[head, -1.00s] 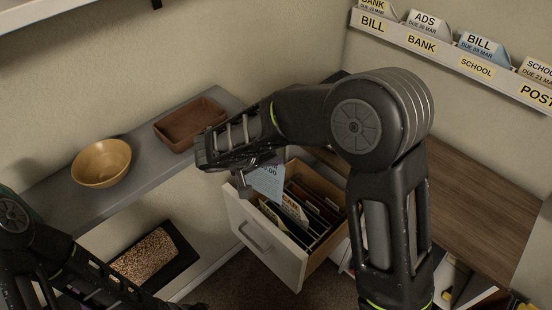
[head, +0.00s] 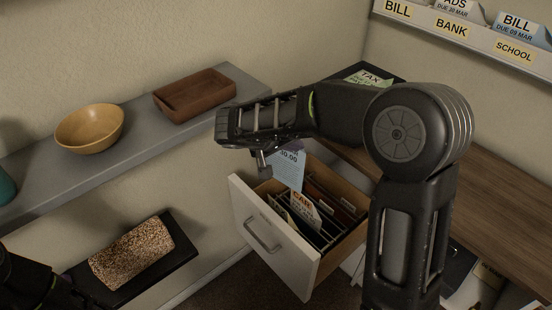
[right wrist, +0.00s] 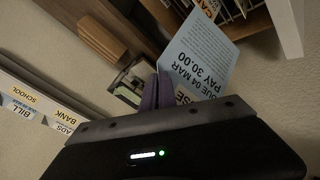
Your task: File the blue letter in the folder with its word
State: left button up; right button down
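The blue letter (head: 289,168) hangs from my right gripper (head: 263,162) over the open drawer (head: 262,240). The right wrist view shows the purple fingers (right wrist: 154,92) shut on the letter (right wrist: 196,58), which reads "DUE 04 MAR, PAY 30.00". The fingers hide most of its heading; only "SE" shows. The drawer holds several upright folders; one cream folder (head: 304,203) has an orange tab starting with "CA", the rest unclear. Whether the letter's lower edge is inside the drawer cannot be told. Only part of my left arm shows at lower left; its gripper is out of frame.
A grey shelf (head: 150,133) bears a yellow bowl (head: 90,128) and a brown tray (head: 195,95). A speckled block (head: 132,252) lies on a black shelf below. A wall rack (head: 480,42) with labelled cards is at upper right. A wooden desktop (head: 495,205) is at right.

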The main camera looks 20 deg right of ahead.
jog(key=s+d+f+m+g+h+b, duration=0.1)
jog(key=s+d+f+m+b, duration=0.1)
jog(key=d+f+b, duration=0.9)
notch_tip(320, 180, down, 2)
jog(key=s+b, duration=0.1)
jog(key=b, duration=0.1)
jog(key=shift+d+b, duration=0.2)
jog(key=shift+b, duration=0.1)
jog(key=shift+f+b, duration=2.15)
jog(key=shift+b, duration=0.65)
jog(key=shift+b, duration=0.9)
